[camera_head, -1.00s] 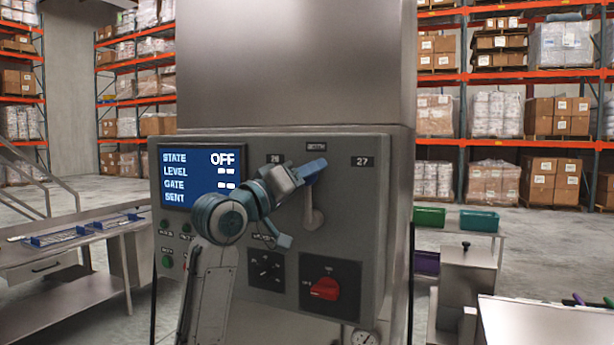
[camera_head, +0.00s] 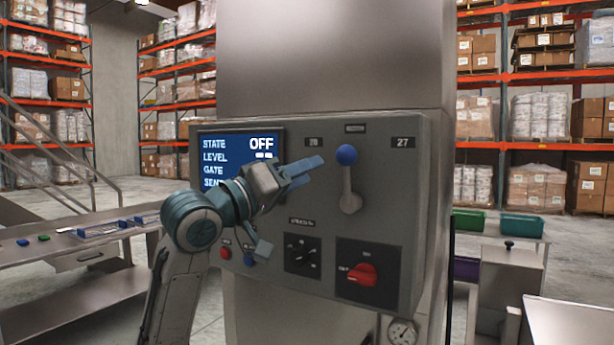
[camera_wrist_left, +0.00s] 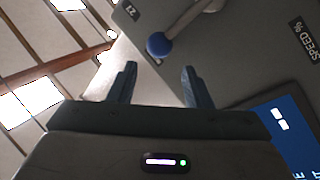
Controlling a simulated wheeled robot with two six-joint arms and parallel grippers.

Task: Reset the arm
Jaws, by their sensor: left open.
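My left gripper (camera_head: 304,171) is in front of the grey control panel (camera_head: 411,217), left of a lever with a blue ball knob (camera_head: 347,154) and a grey arm. The lever points up, its knob between the 20 and 27 labels. In the left wrist view, my left gripper (camera_wrist_left: 159,84) has its fingers apart with nothing between them. The blue knob (camera_wrist_left: 159,45) is beyond the fingertips, apart from them. The blue screen (camera_head: 265,144) reads STATE OFF; my arm hides part of it. My right gripper is not in view.
The panel also carries a red rotary switch (camera_head: 362,274), a black dial (camera_head: 302,255) and a red button (camera_head: 226,252). A gauge (camera_head: 402,332) is below. A metal bench (camera_head: 75,257) stands at left. Green bins (camera_head: 522,225) stand at right. Pallet racks fill the background.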

